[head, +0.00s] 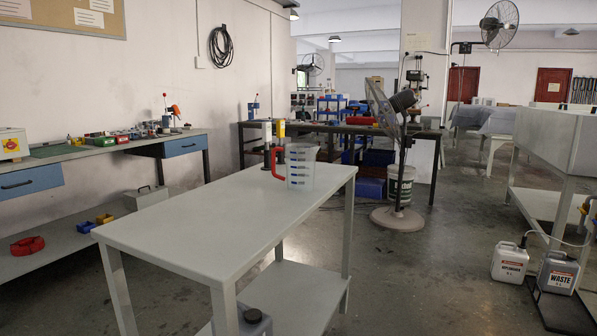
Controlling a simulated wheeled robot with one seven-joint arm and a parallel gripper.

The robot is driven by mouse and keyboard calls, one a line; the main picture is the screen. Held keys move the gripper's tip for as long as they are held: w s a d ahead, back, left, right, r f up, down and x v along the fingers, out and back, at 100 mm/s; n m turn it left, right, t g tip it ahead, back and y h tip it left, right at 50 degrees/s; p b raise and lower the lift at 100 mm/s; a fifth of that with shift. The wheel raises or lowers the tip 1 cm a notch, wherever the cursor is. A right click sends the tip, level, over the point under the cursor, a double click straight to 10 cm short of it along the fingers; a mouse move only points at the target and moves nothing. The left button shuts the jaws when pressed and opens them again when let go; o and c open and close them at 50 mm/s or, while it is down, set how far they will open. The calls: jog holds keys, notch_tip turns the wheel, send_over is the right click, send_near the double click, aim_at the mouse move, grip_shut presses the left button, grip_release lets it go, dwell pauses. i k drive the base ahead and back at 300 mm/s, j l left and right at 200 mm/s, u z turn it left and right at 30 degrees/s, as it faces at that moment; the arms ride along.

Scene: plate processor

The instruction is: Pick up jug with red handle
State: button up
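The jug with red handle (301,168) stands upright near the far right end of a pale grey table (185,232). Its body is clear with blue measuring marks. Its red handle (276,164) points to the left. My gripper is not in the head view, so its place relative to the jug cannot be seen.
A pedestal fan (396,216) stands behind right. A wall workbench (100,152) is at left. Hydroquinone-like and waste canisters (557,273) stand at right. Open floor (420,290) lies right of the table.

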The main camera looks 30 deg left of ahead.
aim_at(300, 158)
jog(key=u, duration=0.65)
jog(key=i, duration=0.05)
